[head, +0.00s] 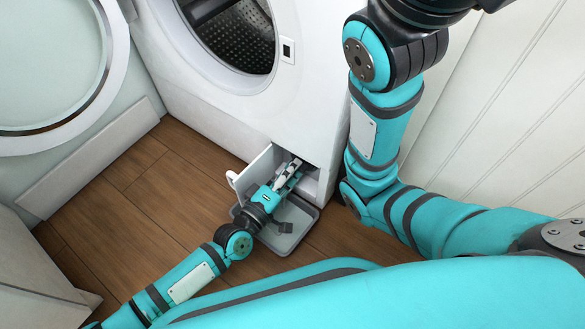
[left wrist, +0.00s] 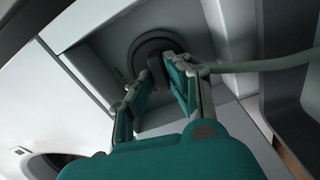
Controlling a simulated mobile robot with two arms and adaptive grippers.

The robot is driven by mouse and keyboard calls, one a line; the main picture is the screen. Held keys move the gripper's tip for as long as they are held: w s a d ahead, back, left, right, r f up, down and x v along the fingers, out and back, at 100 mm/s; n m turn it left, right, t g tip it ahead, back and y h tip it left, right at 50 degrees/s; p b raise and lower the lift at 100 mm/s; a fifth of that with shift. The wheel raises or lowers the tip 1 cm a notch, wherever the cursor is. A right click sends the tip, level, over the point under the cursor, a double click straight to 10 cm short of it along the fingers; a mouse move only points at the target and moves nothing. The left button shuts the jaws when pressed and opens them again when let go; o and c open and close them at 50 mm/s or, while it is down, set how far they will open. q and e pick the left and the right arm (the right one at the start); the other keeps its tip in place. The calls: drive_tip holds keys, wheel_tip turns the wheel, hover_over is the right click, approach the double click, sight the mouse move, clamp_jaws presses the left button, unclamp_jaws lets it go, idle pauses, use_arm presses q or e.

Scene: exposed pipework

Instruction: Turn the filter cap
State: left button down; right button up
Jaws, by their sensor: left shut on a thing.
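The filter cap (left wrist: 149,48) is a dark round cap with a raised grip, set in the recess at the lower front of the white washing machine (head: 215,105). My left gripper (left wrist: 164,68) reaches into this recess and is shut on the cap's grip in the left wrist view. In the head view my left gripper (head: 287,176) is inside the small opening, and the cap is hidden there. My right arm shows at the right of the head view, but its gripper is out of view.
A grey tray (head: 300,228) lies on the wooden floor under the opening. The open flap (head: 247,174) stands at the opening's left. A pale hose (left wrist: 265,65) runs right from near the cap. The machine's round door (head: 55,75) is open at left. Floor (head: 110,215) at left is clear.

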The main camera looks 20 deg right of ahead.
use_arm(q)
drive_tip(key=shift+w, duration=0.1)
idle(0.3)
drive_tip(key=c, duration=1.3)
unclamp_jaws()
drive_tip(key=v, duration=0.7)
drive_tip(key=shift+s+a, duration=0.2)
drive_tip(key=shift+a, duration=0.05)
